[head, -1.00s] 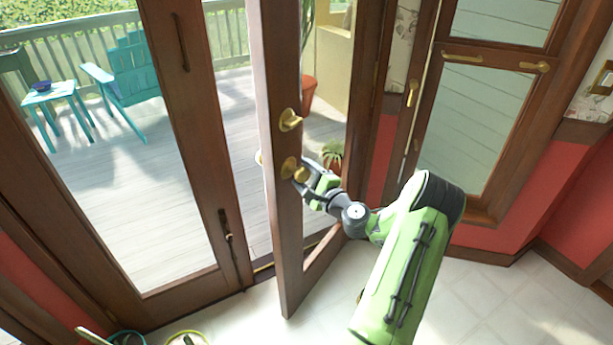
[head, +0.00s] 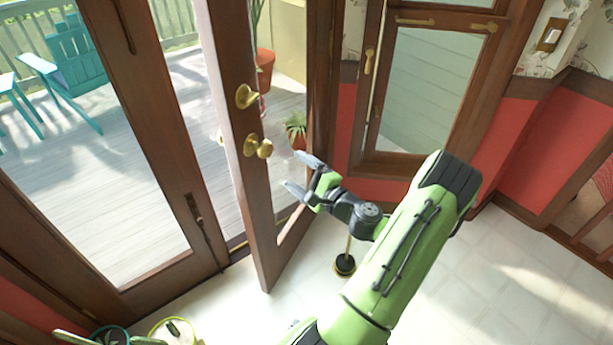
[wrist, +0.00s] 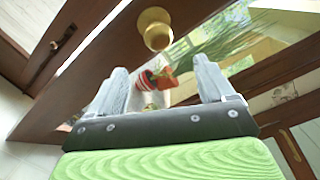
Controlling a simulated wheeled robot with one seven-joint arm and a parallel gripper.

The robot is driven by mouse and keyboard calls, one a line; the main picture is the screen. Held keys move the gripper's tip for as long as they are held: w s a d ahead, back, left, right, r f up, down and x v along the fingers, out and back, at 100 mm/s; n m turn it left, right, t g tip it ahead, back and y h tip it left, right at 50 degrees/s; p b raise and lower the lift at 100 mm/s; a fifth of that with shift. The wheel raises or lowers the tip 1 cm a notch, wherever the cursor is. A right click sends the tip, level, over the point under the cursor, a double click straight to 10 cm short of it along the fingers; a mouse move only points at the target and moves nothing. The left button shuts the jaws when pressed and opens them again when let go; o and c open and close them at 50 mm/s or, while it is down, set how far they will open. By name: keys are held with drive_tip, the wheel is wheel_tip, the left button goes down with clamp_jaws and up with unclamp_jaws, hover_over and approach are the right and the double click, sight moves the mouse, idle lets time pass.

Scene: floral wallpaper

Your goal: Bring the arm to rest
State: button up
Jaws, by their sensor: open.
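My gripper (head: 300,174) is open and empty in the head view, a little to the right of the brass door knob (head: 258,147) and apart from it. Its two fingers point left toward the wooden door (head: 262,215), which stands ajar. In the wrist view, my gripper (wrist: 158,88) has its fingers spread wide with nothing between them. A brass knob (wrist: 154,28) shows beyond the fingertips, near the top. My green arm reaches in from the bottom of the head view.
A brass latch (head: 247,96) sits above the knob. A black-based stand (head: 345,265) is on the floor behind my arm. Potted plants (head: 296,130) stand beyond the door. Round pots (head: 172,332) are at the bottom left. The tiled floor (head: 500,270) at right is clear.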

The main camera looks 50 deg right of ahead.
drive_tip(key=shift+s+a, duration=0.15)
drive_tip(key=shift+s, duration=0.65)
drive_tip(key=shift+s+a, duration=0.15)
drive_tip(key=shift+s, duration=0.6)
